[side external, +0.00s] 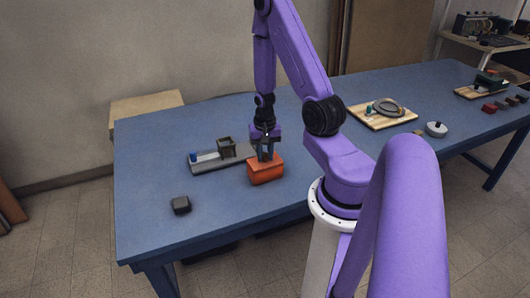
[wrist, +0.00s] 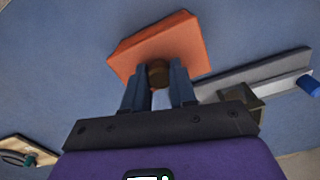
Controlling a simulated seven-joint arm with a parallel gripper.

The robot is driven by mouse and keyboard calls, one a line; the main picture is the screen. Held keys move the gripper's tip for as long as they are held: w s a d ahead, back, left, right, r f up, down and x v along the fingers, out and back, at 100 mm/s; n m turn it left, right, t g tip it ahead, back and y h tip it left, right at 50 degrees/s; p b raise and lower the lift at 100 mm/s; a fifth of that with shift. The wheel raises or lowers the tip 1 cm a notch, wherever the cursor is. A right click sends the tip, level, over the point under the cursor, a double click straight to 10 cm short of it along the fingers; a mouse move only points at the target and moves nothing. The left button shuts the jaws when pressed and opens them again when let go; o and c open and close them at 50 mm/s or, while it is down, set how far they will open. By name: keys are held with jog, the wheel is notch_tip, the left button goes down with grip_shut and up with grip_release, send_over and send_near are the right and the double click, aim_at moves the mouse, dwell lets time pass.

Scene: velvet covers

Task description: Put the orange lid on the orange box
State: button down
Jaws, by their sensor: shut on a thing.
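The orange box (side external: 267,178) stands on the blue table, below my gripper (side external: 265,155). The orange lid (side external: 277,161) is at the top of the box and looks lined up with it in the side external view. I cannot tell whether it rests fully on the rim. In the wrist view, the lid (wrist: 180,38) shows as a flat orange top with a dark brown knob (wrist: 159,75). My gripper (wrist: 158,88) is shut on this knob, one finger on each side. The lid hides the inside of the box.
A grey tray (side external: 205,166) with a blue piece and a dark open box (side external: 227,148) lies close behind and left. A dark grey block (side external: 181,205) sits at front left. A wooden board with a ring (side external: 372,119) lies to the right. The table's front left is mostly clear.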

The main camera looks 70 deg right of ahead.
jog(key=shift+c, duration=1.8)
grip_release()
jog(key=shift+r, duration=0.15)
jog(key=shift+r, duration=3.35)
